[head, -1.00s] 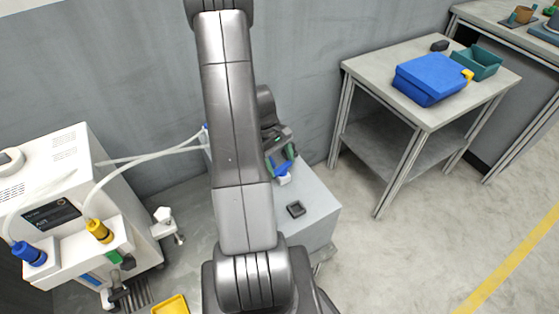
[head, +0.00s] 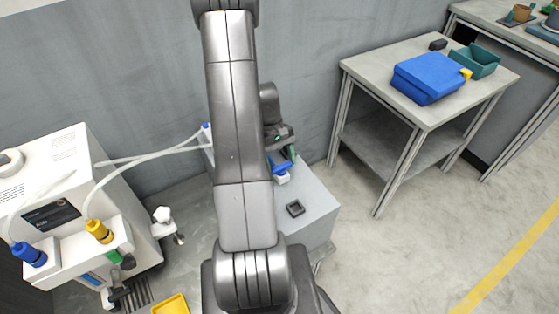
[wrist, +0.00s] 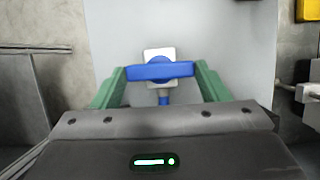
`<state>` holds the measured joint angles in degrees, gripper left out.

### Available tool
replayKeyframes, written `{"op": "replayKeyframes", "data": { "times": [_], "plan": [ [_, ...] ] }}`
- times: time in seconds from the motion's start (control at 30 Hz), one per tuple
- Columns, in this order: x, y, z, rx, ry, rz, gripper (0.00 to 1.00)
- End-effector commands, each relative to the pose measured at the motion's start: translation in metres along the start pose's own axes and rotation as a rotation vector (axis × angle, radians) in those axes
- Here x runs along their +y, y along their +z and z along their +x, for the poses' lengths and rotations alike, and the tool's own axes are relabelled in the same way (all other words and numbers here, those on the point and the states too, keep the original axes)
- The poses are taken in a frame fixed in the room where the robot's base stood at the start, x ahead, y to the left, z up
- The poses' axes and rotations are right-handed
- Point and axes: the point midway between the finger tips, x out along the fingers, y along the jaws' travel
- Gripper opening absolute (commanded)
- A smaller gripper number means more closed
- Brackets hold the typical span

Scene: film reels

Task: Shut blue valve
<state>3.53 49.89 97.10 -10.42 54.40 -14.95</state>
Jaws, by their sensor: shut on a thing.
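The blue valve handle (wrist: 160,71) is a bar lying crosswise in the wrist view, with a blue stem below it and a white body (wrist: 152,53) behind. My gripper (wrist: 160,76) has green fingers, one at each end of the bar, and is shut on the handle. In the head view the gripper (head: 281,158) is partly hidden by my arm. The blue handle (head: 283,168) shows between its fingers, above a small white part on the grey box.
A white machine (head: 60,180) with blue and yellow knobs and pale hoses stands left. A table (head: 375,82) with a blue case (head: 428,80) stands right. Floor is open at lower right.

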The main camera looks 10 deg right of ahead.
Motion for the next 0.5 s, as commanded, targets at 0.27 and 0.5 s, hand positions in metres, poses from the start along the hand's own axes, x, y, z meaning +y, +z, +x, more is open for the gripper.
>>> {"op": "replayKeyframes", "data": {
  "times": [0.27, 0.5],
  "plan": [
    [0.0001, 0.0002, -0.0003, 0.000, 0.000, 0.001, 0.90],
    [0.0002, -0.0002, -0.0055, 0.002, 0.001, 0.001, 0.90]
  ]
}}
